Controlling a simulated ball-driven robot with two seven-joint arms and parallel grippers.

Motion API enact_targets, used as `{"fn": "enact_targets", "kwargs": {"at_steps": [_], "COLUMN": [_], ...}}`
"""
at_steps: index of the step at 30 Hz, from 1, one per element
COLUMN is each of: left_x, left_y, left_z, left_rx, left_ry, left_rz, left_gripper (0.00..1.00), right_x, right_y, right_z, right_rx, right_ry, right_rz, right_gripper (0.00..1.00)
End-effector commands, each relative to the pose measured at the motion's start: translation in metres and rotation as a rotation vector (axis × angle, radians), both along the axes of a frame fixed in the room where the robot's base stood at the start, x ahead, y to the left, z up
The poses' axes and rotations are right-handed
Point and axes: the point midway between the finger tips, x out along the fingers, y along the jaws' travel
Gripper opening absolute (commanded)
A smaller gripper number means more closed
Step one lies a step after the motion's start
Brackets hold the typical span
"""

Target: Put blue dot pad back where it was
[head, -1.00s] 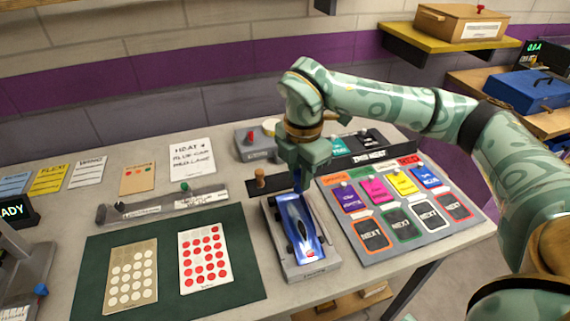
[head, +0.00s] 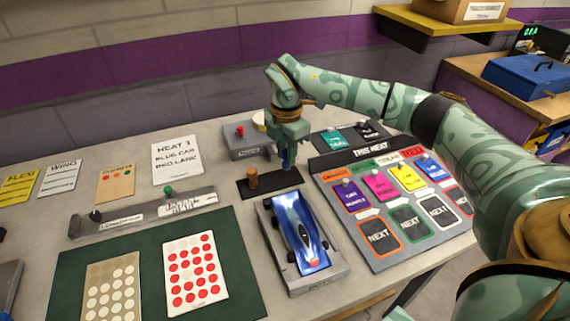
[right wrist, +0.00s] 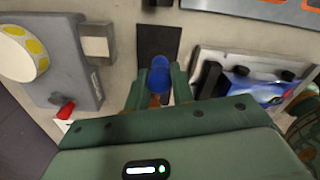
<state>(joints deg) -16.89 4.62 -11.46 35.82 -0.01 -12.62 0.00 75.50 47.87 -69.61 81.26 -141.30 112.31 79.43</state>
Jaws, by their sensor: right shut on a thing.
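My right gripper (head: 286,162) is shut on a small blue piece (right wrist: 160,76), which looks like the blue dot pad. In the right wrist view it sits upright between the two fingertips. In the head view the gripper points down at the right part of a dark mat (head: 270,184); I cannot tell whether the blue piece touches it. A brown wooden-handled piece (head: 252,178) stands on the mat's left part. A blue car (head: 300,232) rests in a grey tray (head: 337,270) just in front of the mat. My left gripper is not in view.
A grey box with a red knob (head: 240,141) stands behind the mat. A board of coloured cards (head: 385,258) lies to the right. A grey rail (head: 84,232) and a green mat (head: 234,270) with dotted sheets lie to the left.

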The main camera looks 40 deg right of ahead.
Motion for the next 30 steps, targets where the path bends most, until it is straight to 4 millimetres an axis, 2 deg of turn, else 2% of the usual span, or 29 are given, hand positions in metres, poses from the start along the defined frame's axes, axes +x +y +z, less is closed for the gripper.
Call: {"fn": "enact_targets", "kwargs": {"at_steps": [8,19,20,21,22,30], "left_x": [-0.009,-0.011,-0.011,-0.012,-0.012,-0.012], "left_y": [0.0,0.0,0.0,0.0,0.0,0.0], "left_z": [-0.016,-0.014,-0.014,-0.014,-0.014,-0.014], "left_rx": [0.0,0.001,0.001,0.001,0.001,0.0], "left_ry": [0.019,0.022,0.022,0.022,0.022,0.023], "left_rz": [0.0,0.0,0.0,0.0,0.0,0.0], "left_gripper": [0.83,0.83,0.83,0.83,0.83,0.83], "right_x": [0.004,0.004,0.004,0.004,0.004,0.004], "right_y": [-0.003,-0.003,-0.003,-0.003,-0.003,-0.003], "right_z": [-0.038,-0.039,-0.039,-0.039,-0.039,-0.038], "right_rx": [-0.001,-0.001,-0.001,-0.001,-0.001,-0.001], "right_ry": [0.003,-0.001,-0.001,-0.001,-0.001,-0.001], "right_rz": [0.0,0.0,0.0,0.0,0.0,0.0], "right_gripper": [0.0,0.0,0.32,0.43,0.46,0.46]}}
